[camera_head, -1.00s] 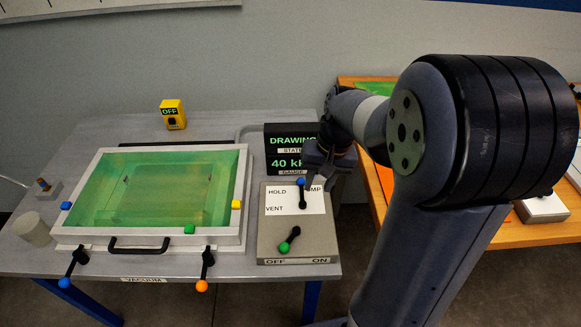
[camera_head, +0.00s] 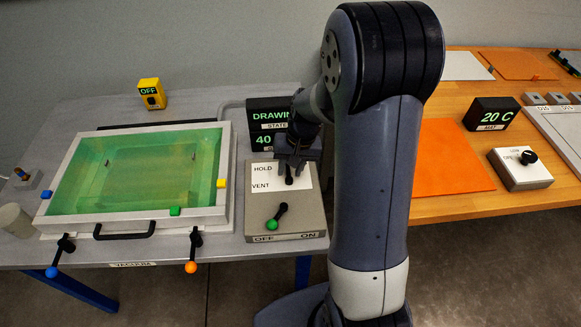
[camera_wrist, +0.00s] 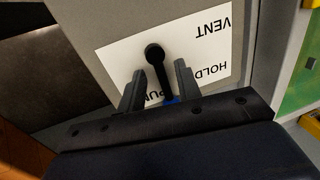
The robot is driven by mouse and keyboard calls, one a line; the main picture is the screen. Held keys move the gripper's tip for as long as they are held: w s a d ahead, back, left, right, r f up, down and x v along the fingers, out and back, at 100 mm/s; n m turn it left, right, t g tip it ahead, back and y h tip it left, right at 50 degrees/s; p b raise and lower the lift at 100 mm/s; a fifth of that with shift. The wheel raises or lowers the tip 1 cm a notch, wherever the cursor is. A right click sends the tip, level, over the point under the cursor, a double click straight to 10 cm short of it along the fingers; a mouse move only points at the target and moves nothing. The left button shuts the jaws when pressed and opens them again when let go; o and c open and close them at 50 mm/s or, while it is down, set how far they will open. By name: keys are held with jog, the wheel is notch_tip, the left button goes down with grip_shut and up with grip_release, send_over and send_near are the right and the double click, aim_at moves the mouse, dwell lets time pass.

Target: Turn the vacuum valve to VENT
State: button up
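The vacuum valve is a black lever (camera_head: 289,180) with a blue tip, on a white plate marked HOLD, VENT and PUMP. In the wrist view the lever (camera_wrist: 157,62) runs from its round pivot to the blue tip (camera_wrist: 172,100), beside the partly hidden PUMP label, with HOLD on its other side. My gripper (camera_head: 292,162) is over the upper part of the plate and hides the tip in the head view. In the wrist view my gripper (camera_wrist: 159,80) is open, one finger on each side of the lever, with visible gaps.
A green-tipped OFF/ON lever (camera_head: 278,216) sits just below on the same box. The gauge display (camera_head: 268,115) stands close behind my gripper. An orange bench (camera_head: 440,207) is at right.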

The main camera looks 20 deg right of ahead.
jog(key=shift+f, duration=0.1)
jog(key=shift+c, duration=0.5)
grip_shut()
